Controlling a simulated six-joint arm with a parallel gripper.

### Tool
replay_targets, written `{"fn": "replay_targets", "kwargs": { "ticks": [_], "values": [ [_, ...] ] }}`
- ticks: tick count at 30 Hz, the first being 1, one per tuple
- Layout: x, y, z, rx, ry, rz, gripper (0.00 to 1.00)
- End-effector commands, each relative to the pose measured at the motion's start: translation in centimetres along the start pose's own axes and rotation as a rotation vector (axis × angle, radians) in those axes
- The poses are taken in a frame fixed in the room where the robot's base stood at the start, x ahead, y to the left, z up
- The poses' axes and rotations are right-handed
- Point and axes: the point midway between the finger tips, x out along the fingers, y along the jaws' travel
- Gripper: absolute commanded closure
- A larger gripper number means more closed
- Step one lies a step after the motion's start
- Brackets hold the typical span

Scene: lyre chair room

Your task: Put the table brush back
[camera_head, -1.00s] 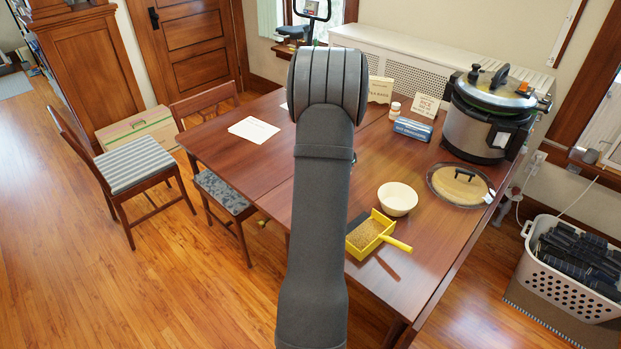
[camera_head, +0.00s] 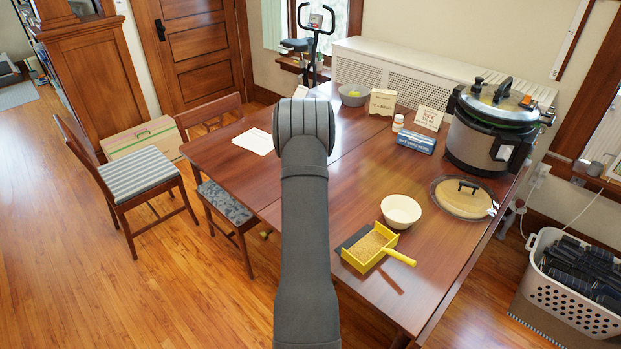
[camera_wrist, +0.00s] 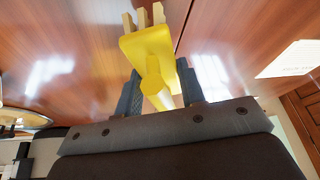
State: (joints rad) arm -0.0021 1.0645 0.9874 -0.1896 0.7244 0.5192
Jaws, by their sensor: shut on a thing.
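The yellow table brush (camera_wrist: 150,45) is in the wrist view, its pale bristle tufts pointing to the top of the picture. My gripper (camera_wrist: 162,92) is shut on its yellow handle. The wooden table top fills the background beyond the brush. In the head view my arm hides the gripper and the brush. A yellow dustpan (camera_head: 391,239) with a brown, grainy filling lies on the table (camera_head: 330,185) near its front edge, handle to the right. A dark flat patch (camera_head: 353,238) lies at its left side.
A cream bowl (camera_head: 401,211) stands just behind the dustpan. A blue box (camera_head: 416,143), small signs and a grey bowl (camera_head: 353,95) are farther back. Two chairs stand at the left.

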Motion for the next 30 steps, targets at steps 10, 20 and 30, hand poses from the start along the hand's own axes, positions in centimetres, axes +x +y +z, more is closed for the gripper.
{"fn": "replay_targets", "kwargs": {
  "ticks": [10,20,30],
  "values": [
    [3.0,-0.6,1.2,0.001,-0.002,0.001,0.92],
    [4.1,-0.5,1.6,0.001,0.000,0.000,0.92],
    [4.3,-0.5,1.7,0.001,0.000,0.000,0.42]
  ]
}}
